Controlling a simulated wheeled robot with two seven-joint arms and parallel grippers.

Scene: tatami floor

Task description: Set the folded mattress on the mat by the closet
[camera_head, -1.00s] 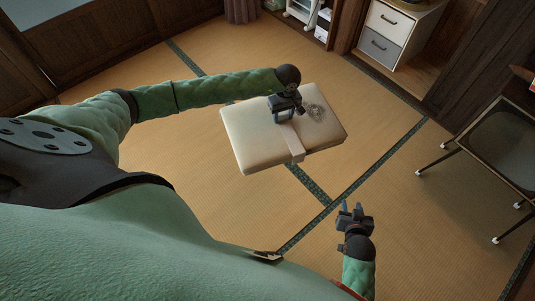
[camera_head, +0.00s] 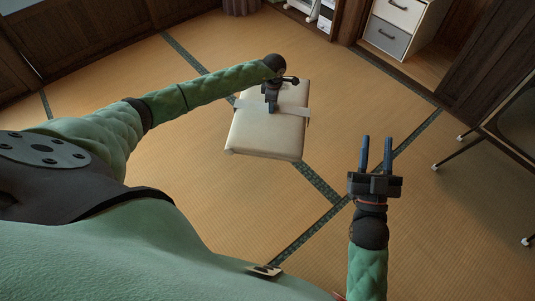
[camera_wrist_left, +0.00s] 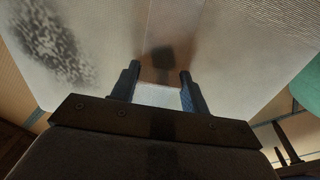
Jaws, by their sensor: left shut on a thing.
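The folded mattress (camera_head: 264,134) is a cream, thick block with a pale strap (camera_head: 291,114) around its middle. My left gripper (camera_head: 271,106) is over its top and shut on the strap. In the left wrist view the mattress (camera_wrist_left: 225,60) fills most of the picture, with a dark grey patch at its left, and the strap (camera_wrist_left: 158,96) shows between the fingers (camera_wrist_left: 158,85). I cannot tell whether the mattress touches the floor. My right gripper (camera_head: 376,155) is open and empty, its two fingers apart, to the right of the mattress.
Tatami floor (camera_head: 200,190) with dark green borders lies clear around the mattress. A cabinet with a white and a grey drawer (camera_head: 387,38) stands at the back right. A thin-legged table (camera_head: 518,130) is at the right edge. Dark wood panels (camera_head: 90,45) line the back left.

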